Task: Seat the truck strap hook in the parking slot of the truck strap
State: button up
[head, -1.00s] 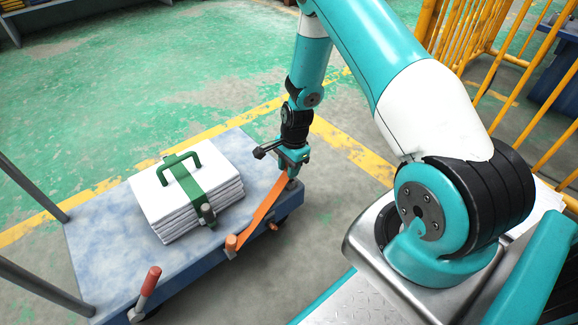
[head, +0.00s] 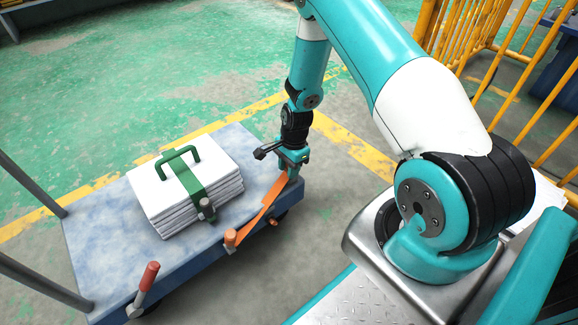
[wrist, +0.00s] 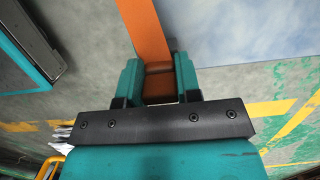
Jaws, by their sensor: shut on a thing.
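My gripper (head: 291,166) is above the near right corner of the blue cart. In the wrist view its two teal fingers (wrist: 158,72) are shut on a brown-orange block at the end of the orange truck strap; this looks like the strap hook (wrist: 158,88). The truck strap (head: 264,208) runs from my gripper down to an orange-topped fitting (head: 231,239) on the cart's near edge, with a bend along it. In the wrist view the strap (wrist: 146,30) leads away from between the fingers. The hook is hidden in the head view. I cannot make out the parking slot.
A stack of white sheets (head: 160,203) under a green strap with a handle (head: 181,153) lies on the blue cart (head: 110,245). A red-handled lever (head: 150,274) stands at the cart's near edge. Yellow railings (head: 470,40) stand at the right rear. The floor behind is clear.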

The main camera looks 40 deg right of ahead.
jog(key=shift+f, duration=0.15)
jog(key=o, duration=1)
jog(key=d+r+p, duration=0.1)
jog(key=r+p, duration=0.1)
jog(key=r, duration=0.3)
jog(key=r+p, duration=0.3)
jog(key=r, duration=0.3)
jog(key=d+r+p, duration=0.1)
jog(key=r+p, duration=0.2)
jog(key=r, duration=0.3)
jog(key=shift+d+r, duration=0.15)
jog(key=shift+d, duration=0.2)
